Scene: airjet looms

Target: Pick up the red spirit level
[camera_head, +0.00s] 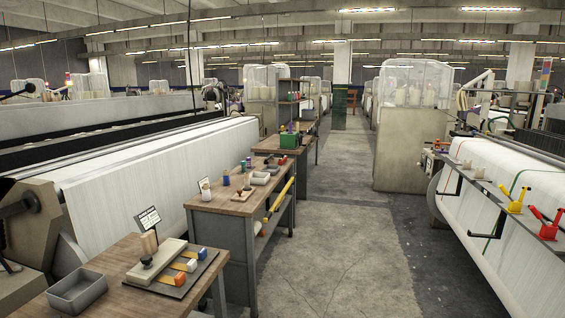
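I cannot clearly make out a red spirit level. A long narrow yellow bar (281,195), level-like in shape, slants at the aisle side of the middle workbench (228,206). A small reddish thing, too small to identify, shows below it near the lower shelf. On the right, a red forked tool (546,226) stands on a dark rail beside a similar yellow tool (516,201). My gripper is not in view.
A near workbench (118,256) at lower left bears a grey tray (77,291) and a dark board with small blocks. A green box (289,140) stands on a farther bench. Looms line both sides. The concrete aisle (340,255) between them is clear.

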